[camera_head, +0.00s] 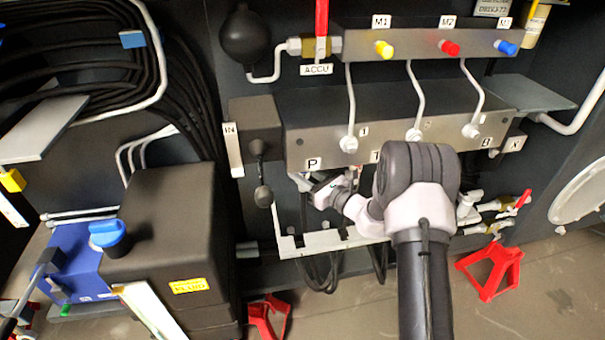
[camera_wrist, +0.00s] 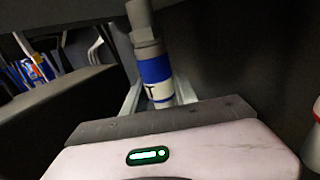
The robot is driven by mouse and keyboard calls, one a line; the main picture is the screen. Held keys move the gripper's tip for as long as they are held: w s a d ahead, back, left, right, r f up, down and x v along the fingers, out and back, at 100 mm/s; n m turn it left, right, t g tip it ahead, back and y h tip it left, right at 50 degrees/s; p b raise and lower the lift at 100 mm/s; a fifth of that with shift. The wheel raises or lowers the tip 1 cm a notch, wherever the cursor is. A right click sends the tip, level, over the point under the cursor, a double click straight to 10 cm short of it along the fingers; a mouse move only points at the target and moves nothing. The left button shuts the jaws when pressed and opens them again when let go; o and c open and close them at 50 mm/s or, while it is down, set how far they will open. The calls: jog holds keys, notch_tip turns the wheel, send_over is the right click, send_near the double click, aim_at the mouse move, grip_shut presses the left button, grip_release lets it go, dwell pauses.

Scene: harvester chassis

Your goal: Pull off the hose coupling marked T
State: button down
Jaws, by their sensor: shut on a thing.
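The hose coupling marked T (camera_wrist: 155,70) shows in the wrist view as a grey cylinder with a blue band and a white band bearing a T. My gripper (camera_wrist: 158,97) is shut on it, with a pale finger at each side of the white band. In the head view my gripper (camera_head: 328,192) is under the manifold block (camera_head: 395,126), near the P label (camera_head: 312,163). The T label (camera_head: 376,156) on the block is partly covered by my arm. The coupling itself is hidden in the head view.
A pale bracket (camera_head: 318,242) and dark hanging hoses lie below the block. Red-handled valves (camera_head: 522,199) are at the right. A red stand (camera_head: 490,270) is on the floor. A black box (camera_head: 165,235) stands at the left. Thin pipes run above the block.

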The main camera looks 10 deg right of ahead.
jog(key=c, duration=1.8)
grip_release()
grip_shut()
jog(key=shift+f, duration=0.15)
jog(key=shift+f+b, duration=0.95)
jog(key=shift+f, duration=1.2)
